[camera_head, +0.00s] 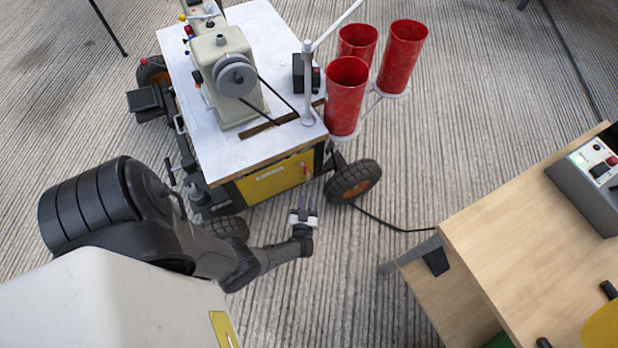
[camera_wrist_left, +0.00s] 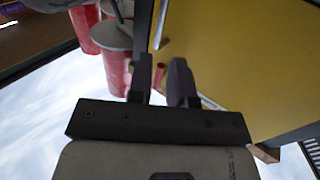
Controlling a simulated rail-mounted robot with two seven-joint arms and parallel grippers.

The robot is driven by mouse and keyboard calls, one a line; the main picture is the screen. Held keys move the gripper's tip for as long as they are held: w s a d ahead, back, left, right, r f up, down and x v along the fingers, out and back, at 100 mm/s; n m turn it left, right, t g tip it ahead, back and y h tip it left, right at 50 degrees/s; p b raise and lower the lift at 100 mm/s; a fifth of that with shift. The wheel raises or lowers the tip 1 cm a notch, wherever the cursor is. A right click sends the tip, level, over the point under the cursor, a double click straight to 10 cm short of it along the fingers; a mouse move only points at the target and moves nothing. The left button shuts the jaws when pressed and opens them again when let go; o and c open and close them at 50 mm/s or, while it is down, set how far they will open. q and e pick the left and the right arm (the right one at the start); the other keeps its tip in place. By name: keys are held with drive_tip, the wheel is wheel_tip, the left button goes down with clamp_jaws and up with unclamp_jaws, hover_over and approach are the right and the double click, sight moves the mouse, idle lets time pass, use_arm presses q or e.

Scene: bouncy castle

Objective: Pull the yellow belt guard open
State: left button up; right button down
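The yellow belt guard (camera_head: 272,181) is a flat panel with a white label on the front of the white-topped cart, under its tabletop edge. It looks closed in the head view. In the left wrist view the yellow panel (camera_wrist_left: 235,60) fills the upper right. A small red part (camera_head: 306,171) sits near its right end. My left gripper (camera_head: 303,208) is just in front of and below that end. Its two fingers (camera_wrist_left: 160,78) are apart with a gap between them, and I see nothing clearly held. Whether a finger touches the panel cannot be told. My right gripper is out of view.
A sewing machine (camera_head: 228,75) stands on the cart's white top (camera_head: 275,30). Red cups (camera_head: 346,97) hang at the cart's right side. A black wheel (camera_head: 353,181) is close right of my gripper. A wooden table (camera_head: 520,230) stands at the right. Open ribbed floor lies between.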

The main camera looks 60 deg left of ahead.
sight(309, 180)
use_arm(q)
drive_tip(key=b+x, duration=0.2)
drive_tip(key=x, duration=0.6)
drive_tip(key=shift+w+a, duration=0.35)
drive_tip(key=shift+w, duration=0.05)
drive_tip(key=shift+c, duration=0.5)
clamp_jaws()
